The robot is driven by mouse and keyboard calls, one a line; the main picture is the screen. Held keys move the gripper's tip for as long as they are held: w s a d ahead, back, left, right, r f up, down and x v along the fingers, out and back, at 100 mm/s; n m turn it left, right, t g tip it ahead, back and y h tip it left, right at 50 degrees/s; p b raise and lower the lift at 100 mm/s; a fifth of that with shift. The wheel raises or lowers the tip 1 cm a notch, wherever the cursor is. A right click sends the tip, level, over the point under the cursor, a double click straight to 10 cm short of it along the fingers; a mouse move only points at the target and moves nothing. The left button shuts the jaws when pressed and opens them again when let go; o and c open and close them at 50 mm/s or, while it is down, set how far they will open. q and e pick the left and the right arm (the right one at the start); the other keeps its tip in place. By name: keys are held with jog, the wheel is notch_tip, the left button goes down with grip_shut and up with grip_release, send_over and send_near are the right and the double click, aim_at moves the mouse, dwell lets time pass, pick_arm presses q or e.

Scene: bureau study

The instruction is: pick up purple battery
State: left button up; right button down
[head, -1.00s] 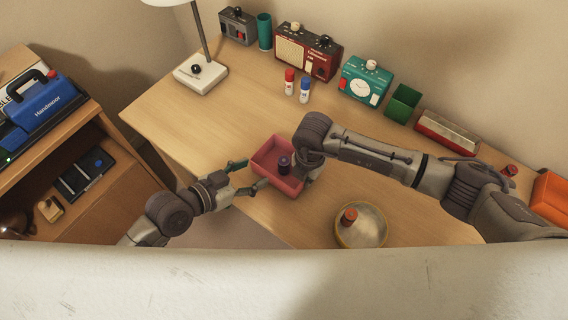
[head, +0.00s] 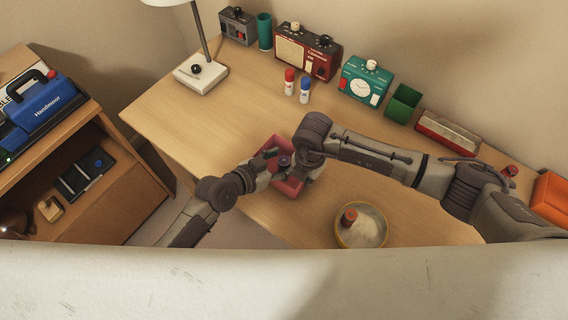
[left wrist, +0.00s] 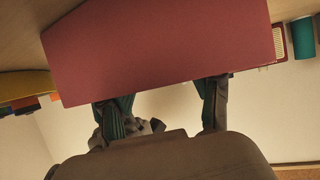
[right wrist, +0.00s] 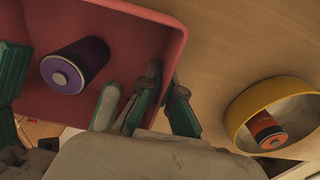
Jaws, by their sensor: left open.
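The purple battery (head: 284,161) stands inside a red tray (head: 290,188); it also shows in the right wrist view (right wrist: 75,65), with a light end cap. My left gripper (head: 271,164) is open at the tray's left side, its fingers reaching over the rim close to the battery. In the left wrist view the tray's red wall (left wrist: 165,55) hides the battery and the fingertips. My right gripper (right wrist: 166,82) appears shut on the tray's right wall, with one finger on each side. Its fingers are largely hidden under my wrist in the head view.
A yellow-rimmed round dish (head: 378,242) with an orange battery (head: 348,217) stands right of the tray. Red and blue-capped bottles (head: 305,90), a teal clock (head: 367,83), a radio (head: 305,52) and a lamp (head: 200,72) stand behind. Clear desk lies left of the tray.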

aim_at(281, 162)
pick_arm(q)
grip_shut()
jog(key=shift+r, duration=0.2)
notch_tip(281, 162, up, 10)
dwell(0.5)
jog(key=shift+f, duration=0.15)
pick_arm(e)
jog(key=c, duration=1.2)
grip_release()
jog(key=shift+c, duration=0.2)
